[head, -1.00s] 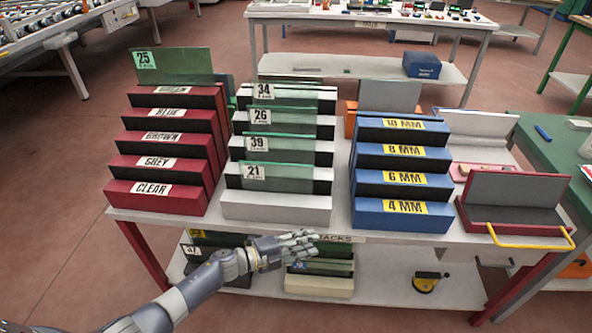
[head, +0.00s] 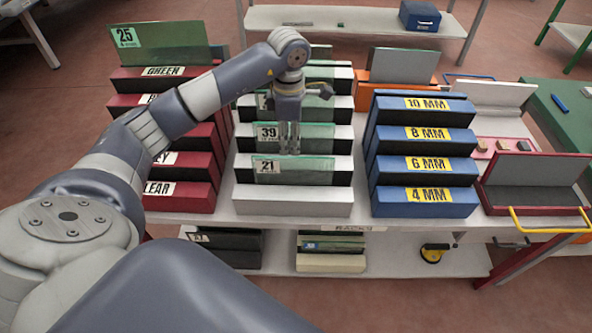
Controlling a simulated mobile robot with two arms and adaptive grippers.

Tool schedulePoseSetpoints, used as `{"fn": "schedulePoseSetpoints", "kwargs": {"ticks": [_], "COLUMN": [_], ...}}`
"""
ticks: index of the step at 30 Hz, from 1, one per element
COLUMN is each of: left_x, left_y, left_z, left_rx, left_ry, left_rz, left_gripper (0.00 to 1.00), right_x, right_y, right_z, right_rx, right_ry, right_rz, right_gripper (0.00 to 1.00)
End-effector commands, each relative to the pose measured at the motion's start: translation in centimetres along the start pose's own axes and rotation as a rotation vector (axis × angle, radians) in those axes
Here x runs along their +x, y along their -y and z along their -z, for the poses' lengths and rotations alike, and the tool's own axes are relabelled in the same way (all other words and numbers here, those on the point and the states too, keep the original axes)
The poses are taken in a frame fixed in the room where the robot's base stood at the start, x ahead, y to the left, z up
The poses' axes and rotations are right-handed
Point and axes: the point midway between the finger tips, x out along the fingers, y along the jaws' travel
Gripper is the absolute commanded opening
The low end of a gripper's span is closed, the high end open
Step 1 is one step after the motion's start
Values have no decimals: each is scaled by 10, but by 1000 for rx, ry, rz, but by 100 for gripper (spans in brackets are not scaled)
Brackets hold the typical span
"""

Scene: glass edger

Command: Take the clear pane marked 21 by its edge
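The clear pane marked 21 (head: 312,171) stands upright in the front slot of the white rack (head: 292,202). Its pale green glass shows above the rack, with the label at its left end. The pane marked 39 (head: 318,139) stands behind it. My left gripper (head: 289,152) points down from above, its fingertips at or just above the top edge of pane 21, near the middle. Whether the fingers touch the glass or stand around it I cannot tell, nor how far apart they are. My arm and gripper hide parts of the panes behind. My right gripper is out of view.
A red rack (head: 180,197) stands close on the left, partly behind my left arm, with a green pane marked 25 (head: 165,40) at its back. A blue rack (head: 425,205) stands close on the right. A red tray with a yellow handle (head: 530,198) is farther right.

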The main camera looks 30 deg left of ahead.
Motion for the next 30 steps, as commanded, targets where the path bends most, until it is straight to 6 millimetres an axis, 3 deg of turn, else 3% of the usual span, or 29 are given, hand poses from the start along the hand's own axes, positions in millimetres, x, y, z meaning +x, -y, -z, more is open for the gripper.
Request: {"fn": "schedulePoseSetpoints", "kwargs": {"ticks": [7,18,27,30], "left_x": [26,72,79,79], "left_y": [0,1,0,0], "left_z": [-1,-8,-8,-8], "left_rx": [-2,-2,-2,-2], "left_ry": [2,3,4,4], "left_rz": [2,4,1,1], "left_gripper": [30,30,30,10], "right_x": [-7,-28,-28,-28], "right_y": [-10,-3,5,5], "right_z": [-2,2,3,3], "right_rx": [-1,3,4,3], "right_ry": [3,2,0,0], "right_rz": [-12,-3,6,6], "right_gripper": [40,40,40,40]}}
